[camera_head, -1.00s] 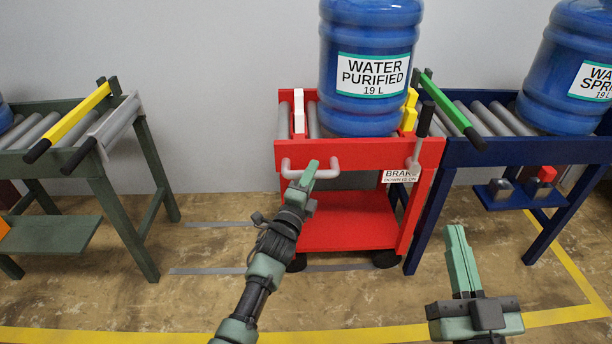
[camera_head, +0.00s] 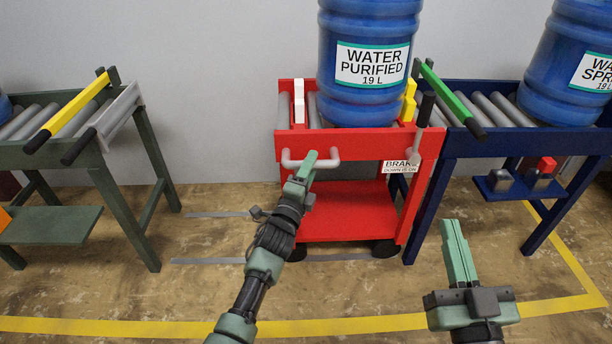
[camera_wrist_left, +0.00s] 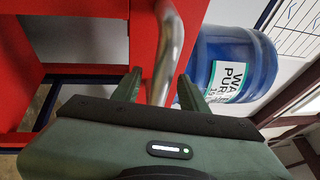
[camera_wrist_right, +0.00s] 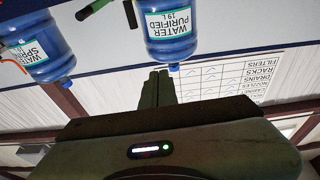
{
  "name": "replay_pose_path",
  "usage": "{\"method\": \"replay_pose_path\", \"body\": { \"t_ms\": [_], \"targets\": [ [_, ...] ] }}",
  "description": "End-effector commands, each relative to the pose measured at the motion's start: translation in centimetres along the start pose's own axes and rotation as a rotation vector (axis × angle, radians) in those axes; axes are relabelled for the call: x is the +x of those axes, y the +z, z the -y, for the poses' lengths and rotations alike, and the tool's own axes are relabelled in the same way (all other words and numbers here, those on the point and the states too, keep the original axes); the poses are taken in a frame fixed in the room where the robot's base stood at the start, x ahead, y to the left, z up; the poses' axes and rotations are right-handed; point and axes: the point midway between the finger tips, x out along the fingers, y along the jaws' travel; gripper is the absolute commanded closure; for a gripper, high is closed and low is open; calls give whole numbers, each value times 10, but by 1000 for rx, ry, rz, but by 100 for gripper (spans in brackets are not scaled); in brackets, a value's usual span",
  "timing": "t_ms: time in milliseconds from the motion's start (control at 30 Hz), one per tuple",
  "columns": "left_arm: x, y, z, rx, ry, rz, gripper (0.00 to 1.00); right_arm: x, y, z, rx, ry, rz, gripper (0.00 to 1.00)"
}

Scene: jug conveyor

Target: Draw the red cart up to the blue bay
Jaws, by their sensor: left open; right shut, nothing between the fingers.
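The red cart (camera_head: 350,145) stands against the left end of the blue bay (camera_head: 530,145); I cannot tell if they touch. A blue water jug (camera_head: 366,105) stands on the cart's rollers. My left gripper (camera_head: 308,160) is at the cart's pale front handle (camera_head: 328,161). In the left wrist view the handle bar (camera_wrist_left: 166,60) passes between the open fingers (camera_wrist_left: 158,85). The brake lever (camera_head: 424,112) points up at the cart's right side, above the BRAKE sign (camera_head: 397,167). My right gripper (camera_head: 452,228) is shut and empty, in front of the blue bay.
A green roller stand (camera_head: 60,157) with a yellow bar (camera_head: 68,115) is at the left. Another jug (camera_head: 570,75) stands on the blue bay, behind its green bar (camera_head: 450,95). Grey floor strips (camera_head: 215,261) lie left of the cart. Clear floor lies between stand and cart.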

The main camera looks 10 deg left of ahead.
Motion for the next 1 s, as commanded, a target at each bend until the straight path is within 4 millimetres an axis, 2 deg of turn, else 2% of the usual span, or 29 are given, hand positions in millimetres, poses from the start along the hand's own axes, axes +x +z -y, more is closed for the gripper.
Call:
{"method": "replay_pose_path", "body": {
  "t_ms": [300,433,600,1000],
  "targets": [
    [-48,0,0,-1,4,0,57,-13,52,-8,-8,17,299,100],
    [-62,0,0,-1,3,0,57,-20,67,-10,-9,22,378,100],
    [-68,0,0,-1,2,0,57,-24,74,-11,-10,24,415,100],
    [-68,0,0,-1,2,0,57,-23,74,-11,-10,24,414,100]
  ]
}}
